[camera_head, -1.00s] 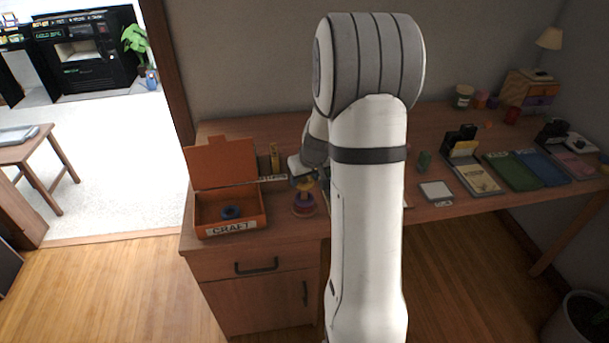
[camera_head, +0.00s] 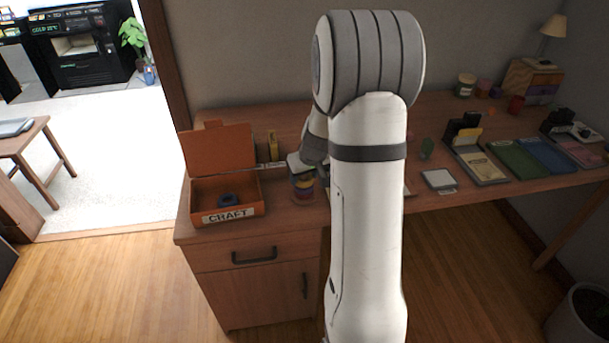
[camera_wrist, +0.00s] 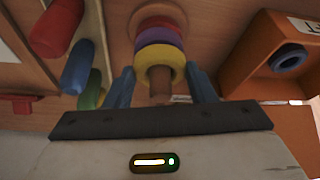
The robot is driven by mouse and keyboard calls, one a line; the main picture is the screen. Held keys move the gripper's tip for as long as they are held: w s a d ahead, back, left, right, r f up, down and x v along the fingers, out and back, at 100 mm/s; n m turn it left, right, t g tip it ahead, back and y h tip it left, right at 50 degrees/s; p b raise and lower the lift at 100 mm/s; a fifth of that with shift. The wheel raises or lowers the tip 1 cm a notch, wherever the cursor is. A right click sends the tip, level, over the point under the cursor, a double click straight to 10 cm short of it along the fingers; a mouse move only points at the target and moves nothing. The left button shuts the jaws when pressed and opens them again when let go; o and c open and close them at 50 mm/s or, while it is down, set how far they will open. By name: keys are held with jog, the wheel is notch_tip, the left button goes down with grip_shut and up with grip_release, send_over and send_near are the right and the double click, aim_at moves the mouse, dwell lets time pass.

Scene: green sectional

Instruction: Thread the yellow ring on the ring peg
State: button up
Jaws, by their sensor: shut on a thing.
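The yellow ring (camera_wrist: 160,58) is around the ring peg (camera_wrist: 160,88) in the wrist view, with the peg's end showing through its hole. A purple ring (camera_wrist: 159,36) and a red ring (camera_wrist: 158,16) are on the peg beyond it, and the yellow ring appears to lie against the purple one. My gripper (camera_wrist: 161,68) has its blue fingers on both sides of the yellow ring and is shut on it. In the head view the yellow ring (camera_head: 303,182) is just below my gripper, partly hidden by it.
The open orange craft box (camera_head: 254,192) stands left of the peg with a blue ring (camera_head: 229,200) inside. In the wrist view, red, blue and green rounded objects (camera_wrist: 77,68) lie left of the fingers. Notebooks (camera_head: 512,158) lie farther right on the desk.

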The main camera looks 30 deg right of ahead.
jog(key=shift+f, duration=0.2)
jog(key=o, duration=1)
jog(key=shift+r, duration=0.1)
jog(key=v, duration=0.7)
jog(key=shift+r, duration=0.3)
jog(key=shift+s, duration=0.15)
